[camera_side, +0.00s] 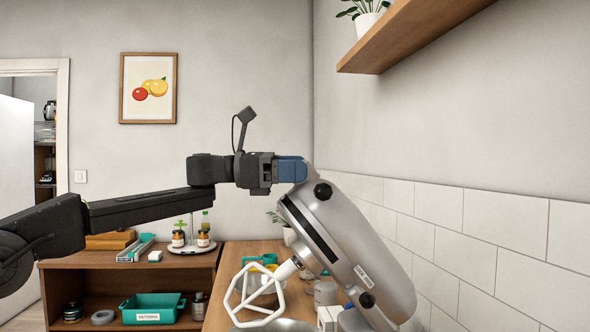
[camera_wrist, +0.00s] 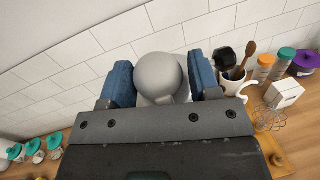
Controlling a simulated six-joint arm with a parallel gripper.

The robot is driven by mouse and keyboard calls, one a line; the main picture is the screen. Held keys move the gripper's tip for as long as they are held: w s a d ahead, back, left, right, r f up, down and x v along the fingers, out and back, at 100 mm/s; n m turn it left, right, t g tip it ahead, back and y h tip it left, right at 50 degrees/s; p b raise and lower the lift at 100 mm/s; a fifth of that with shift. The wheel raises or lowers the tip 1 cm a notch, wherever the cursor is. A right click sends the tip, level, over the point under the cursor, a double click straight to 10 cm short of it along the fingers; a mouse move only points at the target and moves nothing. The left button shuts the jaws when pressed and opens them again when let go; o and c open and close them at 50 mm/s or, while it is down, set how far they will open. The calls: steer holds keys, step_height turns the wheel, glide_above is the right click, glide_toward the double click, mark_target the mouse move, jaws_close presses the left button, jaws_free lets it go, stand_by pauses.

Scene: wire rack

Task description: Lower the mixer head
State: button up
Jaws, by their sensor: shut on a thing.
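The stand mixer's silver head (camera_side: 345,245) is tilted up in the side view, with a black knob on its side and a white open-frame beater (camera_side: 255,290) hanging from it. The mixer bowl's rim (camera_side: 275,326) is only partly seen at the bottom edge. My gripper (camera_side: 303,170) is at the raised upper end of the head. In the wrist view my gripper (camera_wrist: 162,85) has its two blue fingers on either side of the rounded grey end of the mixer head (camera_wrist: 160,73), shut on it.
A wooden shelf (camera_side: 410,35) with a plant juts out above right. The tiled wall (camera_side: 480,225) is close behind the mixer. In the wrist view, a utensil crock (camera_wrist: 235,82), spice jars and a white box (camera_wrist: 284,93) stand to the right, and teal-lidded jars (camera_wrist: 33,147) to the left.

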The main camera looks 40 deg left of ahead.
steer(key=shift+t+h, duration=0.4)
steer(key=shift+t, duration=0.1)
steer(key=s+a+f, duration=0.2)
steer(key=a, duration=0.1)
steer(key=shift+f, duration=0.35)
steer(key=o, duration=1.2)
steer(key=shift+c, duration=0.2)
steer(key=shift+s+r, duration=0.1)
steer(key=v, duration=1.3)
steer(key=shift+s+a, duration=0.2)
steer(key=shift+a, duration=0.15)
